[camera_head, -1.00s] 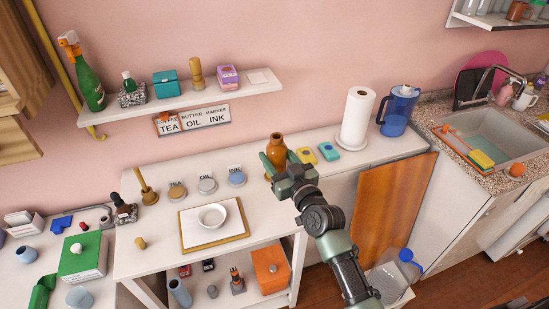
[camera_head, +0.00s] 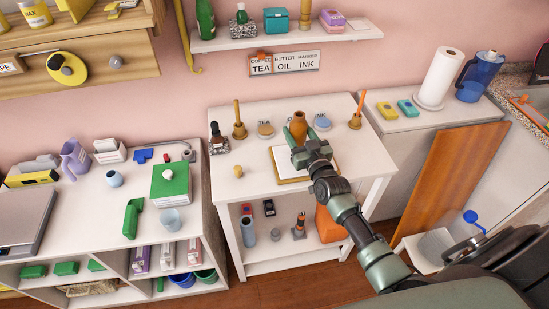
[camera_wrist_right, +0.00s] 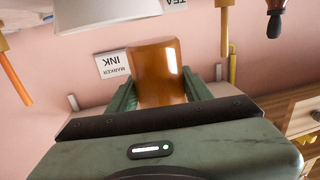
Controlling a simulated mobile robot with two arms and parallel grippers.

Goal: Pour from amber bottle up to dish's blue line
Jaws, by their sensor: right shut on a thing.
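The amber bottle (camera_head: 299,122) is between the fingers of my right gripper (camera_head: 299,136), which is shut on it. The bottle looks about upright in the head view. It also fills the gap between the fingers in the right wrist view (camera_wrist_right: 158,75). The gripper is over the white board with a tan edge (camera_head: 281,180) on the table. The dish cannot be made out in the head view, where my gripper and arm cover the board's middle. A white shape at the top left of the right wrist view may be the dish. My left gripper is not in view.
Round labelled lids, including one grey-tan (camera_head: 265,129) and one blue (camera_head: 322,122), line the table's back. A wooden pestle-like stand (camera_head: 239,130) and a dark dropper bottle (camera_head: 217,142) stand left. A small cork (camera_head: 238,171) lies left of the board. A shelf (camera_head: 285,36) hangs above.

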